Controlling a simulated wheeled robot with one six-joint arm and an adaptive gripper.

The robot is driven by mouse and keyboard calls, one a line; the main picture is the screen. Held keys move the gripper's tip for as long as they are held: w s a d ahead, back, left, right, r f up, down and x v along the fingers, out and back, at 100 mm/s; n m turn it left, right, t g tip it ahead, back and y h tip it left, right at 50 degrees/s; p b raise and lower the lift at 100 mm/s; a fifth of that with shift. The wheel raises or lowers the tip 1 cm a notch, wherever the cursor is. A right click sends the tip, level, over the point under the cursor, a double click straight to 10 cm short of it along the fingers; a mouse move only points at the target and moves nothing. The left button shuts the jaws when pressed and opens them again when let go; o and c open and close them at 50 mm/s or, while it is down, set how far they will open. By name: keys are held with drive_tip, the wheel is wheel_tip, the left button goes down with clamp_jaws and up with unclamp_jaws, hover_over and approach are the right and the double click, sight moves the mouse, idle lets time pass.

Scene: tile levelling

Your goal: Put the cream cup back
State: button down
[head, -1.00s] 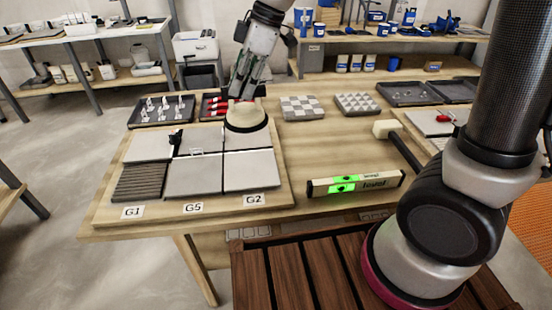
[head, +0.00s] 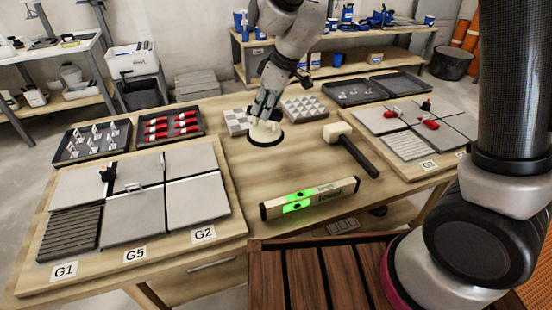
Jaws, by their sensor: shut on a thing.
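The cream cup (head: 264,132), a squat cream dome with a black rim at its base, is in the middle of the table in the head view. My gripper (head: 265,113) points down and is shut on the top of the cup. The cup is upright, black rim downward. I cannot tell whether the rim touches the wood or hangs just above it. The gripper partly hides the cup's top.
The tile board (head: 137,200) lies left, a white-headed mallet (head: 350,148) right, and a level (head: 309,198) in front. Patterned tiles (head: 304,107) lie just behind the cup. A tray of red pieces (head: 170,126) stands back left. Bare wood surrounds the cup's front.

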sight(279, 109)
wheel_tip(279, 109, down, 10)
drive_tip(key=shift+r, duration=0.1)
idle(0.4)
drive_tip(key=c, duration=1.3)
unclamp_jaws()
drive_tip(key=v, duration=1.2)
